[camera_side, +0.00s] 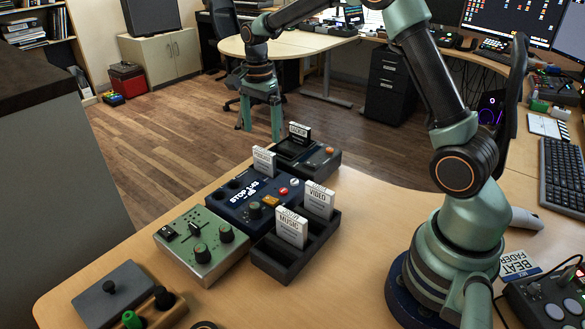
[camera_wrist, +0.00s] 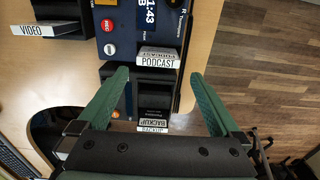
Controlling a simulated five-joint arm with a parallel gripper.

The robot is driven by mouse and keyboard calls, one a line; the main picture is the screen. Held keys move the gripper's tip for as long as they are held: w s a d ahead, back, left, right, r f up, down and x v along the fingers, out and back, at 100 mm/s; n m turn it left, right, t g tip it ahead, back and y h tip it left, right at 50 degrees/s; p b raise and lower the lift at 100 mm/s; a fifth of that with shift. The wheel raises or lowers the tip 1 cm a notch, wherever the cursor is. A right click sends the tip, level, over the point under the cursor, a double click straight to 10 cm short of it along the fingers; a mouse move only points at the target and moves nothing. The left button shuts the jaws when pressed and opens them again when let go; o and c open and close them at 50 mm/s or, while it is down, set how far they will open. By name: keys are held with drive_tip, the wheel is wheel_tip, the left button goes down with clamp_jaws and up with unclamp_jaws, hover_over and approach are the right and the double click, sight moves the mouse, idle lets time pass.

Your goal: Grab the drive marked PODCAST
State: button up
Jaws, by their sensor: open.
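The PODCAST drive (camera_wrist: 158,60) is a white-labelled drive in the wrist view, standing in a dark slot beside the blue device. In the side view a white drive (camera_side: 264,161) stands at the blue box's back edge; its label is too small to read there, but its place fits. My gripper (camera_side: 260,133) is open and empty, pointing down above and behind the drives. In the wrist view my gripper (camera_wrist: 158,76) has its fingertips spread to either side of the PODCAST drive's column, with the BACKUP drive (camera_wrist: 152,127) between the fingers lower in the picture.
The BACKUP drive stands in a black unit (camera_side: 322,160) at the back. VIDEO (camera_side: 319,199) and MUSIC (camera_side: 291,228) drives stand in a black rack (camera_side: 277,263). A blue box (camera_side: 238,207) and a green box (camera_side: 201,250) sit beside them.

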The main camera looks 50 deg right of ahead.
sight(264, 150)
wheel_tip(264, 150, down, 8)
drive_tip(key=shift+s+f, duration=0.1)
drive_tip(key=shift+s, duration=0.05)
drive_tip(key=c, duration=1.2)
drive_tip(key=shift+r, duration=0.2)
